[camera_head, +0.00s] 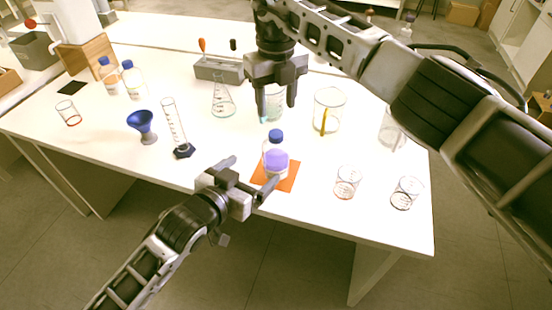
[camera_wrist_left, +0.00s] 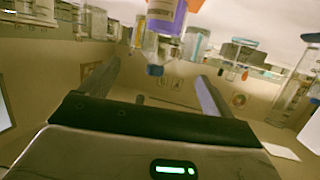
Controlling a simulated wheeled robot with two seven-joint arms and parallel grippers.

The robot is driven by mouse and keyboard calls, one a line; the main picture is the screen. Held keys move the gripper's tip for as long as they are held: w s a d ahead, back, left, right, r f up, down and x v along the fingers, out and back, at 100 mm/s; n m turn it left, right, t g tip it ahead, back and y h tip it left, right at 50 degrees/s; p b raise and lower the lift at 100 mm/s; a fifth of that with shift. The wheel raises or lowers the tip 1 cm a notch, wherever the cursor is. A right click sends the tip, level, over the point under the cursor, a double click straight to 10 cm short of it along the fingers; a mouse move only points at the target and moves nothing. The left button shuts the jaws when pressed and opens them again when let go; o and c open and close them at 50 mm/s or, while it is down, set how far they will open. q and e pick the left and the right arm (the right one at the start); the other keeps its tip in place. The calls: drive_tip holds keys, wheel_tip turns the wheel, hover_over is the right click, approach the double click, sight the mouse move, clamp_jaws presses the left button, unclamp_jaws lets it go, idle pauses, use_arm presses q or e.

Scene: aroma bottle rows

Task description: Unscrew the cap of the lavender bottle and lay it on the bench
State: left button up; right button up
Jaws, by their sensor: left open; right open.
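The lavender bottle (camera_head: 276,160) is a clear bottle with a purple label and a blue cap (camera_head: 276,136). It stands upright on an orange mat (camera_head: 289,182) near the bench's front edge, with its cap on. My left gripper (camera_head: 254,172) is open and empty, just in front of the bottle at its lower left. In the left wrist view, which is upside down, the bottle (camera_wrist_left: 167,18) and its cap (camera_wrist_left: 155,69) appear beyond and between the open fingers. My right gripper (camera_head: 277,108) points down, open, above and behind the bottle. The white bench (camera_head: 230,140) lies beneath.
Two beakers (camera_head: 347,182) (camera_head: 407,192) stand right of the mat. A large beaker with a yellow rod (camera_head: 328,110) is behind. A graduated cylinder (camera_head: 175,125), blue funnel (camera_head: 142,124) and flask (camera_head: 222,103) stand left. Two blue-capped bottles (camera_head: 132,80) (camera_head: 109,76) are far left.

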sight(276, 150)
use_arm(q)
drive_tip(key=x, duration=1.2)
drive_tip(key=shift+d, duration=0.1)
drive_tip(key=shift+c, duration=0.3)
